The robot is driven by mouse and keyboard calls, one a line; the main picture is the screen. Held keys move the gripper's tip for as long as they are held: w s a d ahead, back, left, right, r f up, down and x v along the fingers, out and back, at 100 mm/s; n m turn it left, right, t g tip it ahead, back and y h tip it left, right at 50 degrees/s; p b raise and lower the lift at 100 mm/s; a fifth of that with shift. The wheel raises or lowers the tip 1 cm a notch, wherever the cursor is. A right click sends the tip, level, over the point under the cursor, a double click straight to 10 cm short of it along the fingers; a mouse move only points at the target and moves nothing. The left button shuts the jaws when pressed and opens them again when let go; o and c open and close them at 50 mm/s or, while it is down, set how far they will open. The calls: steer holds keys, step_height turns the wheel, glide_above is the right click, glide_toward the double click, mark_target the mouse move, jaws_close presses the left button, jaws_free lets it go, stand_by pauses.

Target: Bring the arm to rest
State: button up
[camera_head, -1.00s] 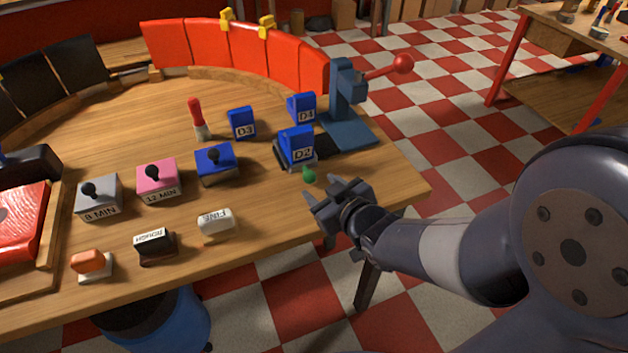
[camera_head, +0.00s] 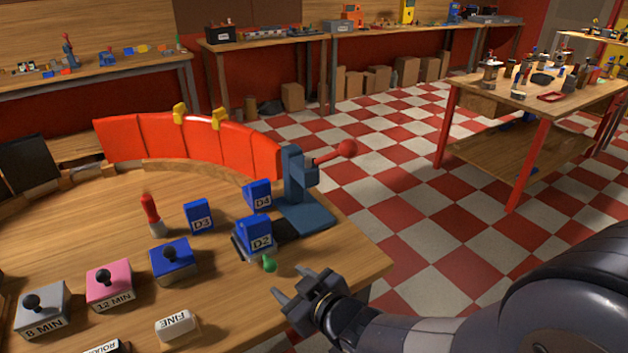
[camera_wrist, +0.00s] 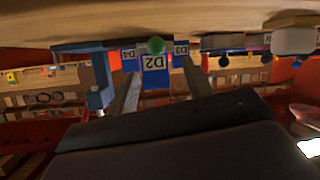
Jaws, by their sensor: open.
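My gripper (camera_head: 297,287) is open and empty near the right front edge of the wooden table (camera_head: 345,268). My arm reaches in from the lower right. The blue D2 block (camera_head: 255,233) with a small green knob (camera_head: 269,264) in front of it lies just left of and beyond my fingers, apart from them. In the wrist view the D2 block (camera_wrist: 155,68) appears upside down between the two fingers (camera_wrist: 158,92), with the green knob (camera_wrist: 156,45) beside it.
A blue press (camera_head: 300,195) with a red-ball lever stands behind D2. Blocks D3 (camera_head: 199,216) and D4 (camera_head: 257,195) are nearby. Blue, pink and grey knob boxes line the left. Open checkered floor (camera_head: 420,230) lies right, before another table (camera_head: 540,95).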

mark_target(273, 268)
steer(key=x, duration=0.9)
steer(key=shift+w+a+f, duration=0.1)
steer(key=shift+w, duration=0.25)
